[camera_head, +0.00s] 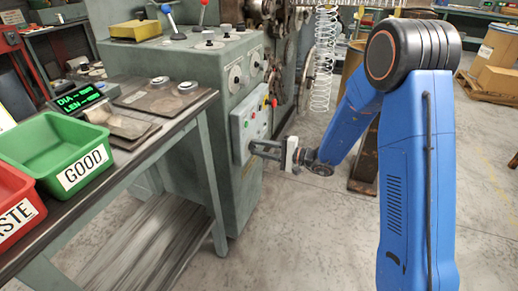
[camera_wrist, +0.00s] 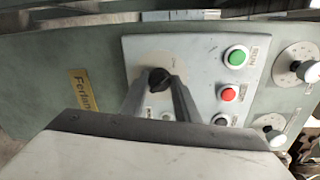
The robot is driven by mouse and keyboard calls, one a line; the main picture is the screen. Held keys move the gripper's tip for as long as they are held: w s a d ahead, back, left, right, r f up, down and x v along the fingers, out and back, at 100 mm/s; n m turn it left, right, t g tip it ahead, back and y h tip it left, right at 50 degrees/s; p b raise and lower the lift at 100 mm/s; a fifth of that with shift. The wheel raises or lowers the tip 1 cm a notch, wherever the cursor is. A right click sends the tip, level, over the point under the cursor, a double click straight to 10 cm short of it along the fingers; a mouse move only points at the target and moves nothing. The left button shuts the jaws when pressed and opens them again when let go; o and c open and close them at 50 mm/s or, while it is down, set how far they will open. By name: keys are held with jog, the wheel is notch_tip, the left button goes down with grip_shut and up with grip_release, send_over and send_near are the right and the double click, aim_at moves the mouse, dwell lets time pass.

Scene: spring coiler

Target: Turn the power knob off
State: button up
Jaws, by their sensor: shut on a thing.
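The power knob (camera_wrist: 158,78) is a black knob on a round pale plate on the grey control panel (camera_wrist: 200,48) in the wrist view. My gripper (camera_wrist: 157,90) is at the panel, with one finger on each side of the knob and shut on it. The knob's pointer direction is hard to make out. In the head view my gripper (camera_head: 255,148) reaches the panel (camera_head: 243,128) on the side of the green machine from the right. The fingers hide the knob there.
A green button (camera_wrist: 236,57), a red button (camera_wrist: 228,94) and a dark button (camera_wrist: 221,119) lie right of the knob. Dials (camera_wrist: 297,62) stand farther right. A bench (camera_head: 183,118) with a green GOOD bin (camera_head: 60,150) is at left. The floor below the arm is clear.

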jog(key=shift+f, duration=0.1)
jog(key=o, duration=1)
jog(key=shift+o, duration=0.2)
jog(key=v, duration=1.7)
jog(key=shift+d, duration=0.15)
jog(key=shift+s, duration=0.15)
